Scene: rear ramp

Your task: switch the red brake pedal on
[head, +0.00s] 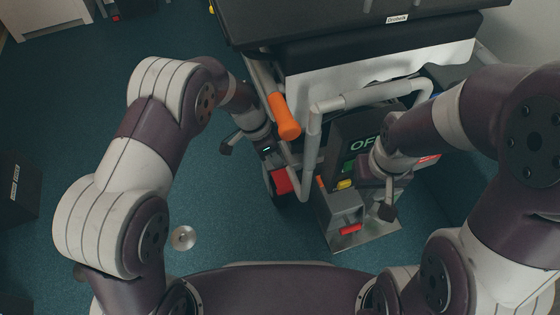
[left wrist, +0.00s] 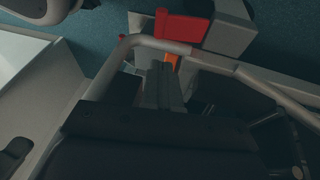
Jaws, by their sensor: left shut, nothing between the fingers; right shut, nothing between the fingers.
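The red brake pedal (head: 282,182) is a small red block low on the left side of the equipment in the head view. In the left wrist view the red pedal (left wrist: 181,27) is at the top, just beyond my fingers. My left gripper (head: 292,163) is shut and empty, close above the pedal; I cannot tell whether they touch. Its fingers also show in the left wrist view (left wrist: 163,72). My right gripper (head: 372,180) is shut and empty at the right of the equipment, its fingertips hard to make out.
A large orange-tipped lever (head: 285,118) stands beside my left wrist. A bent grey tube (head: 355,100) runs above the pedal area. A grey box (head: 343,208) with a small red lever (head: 350,230) stands to the right. Blue floor (head: 215,205) is open at the left.

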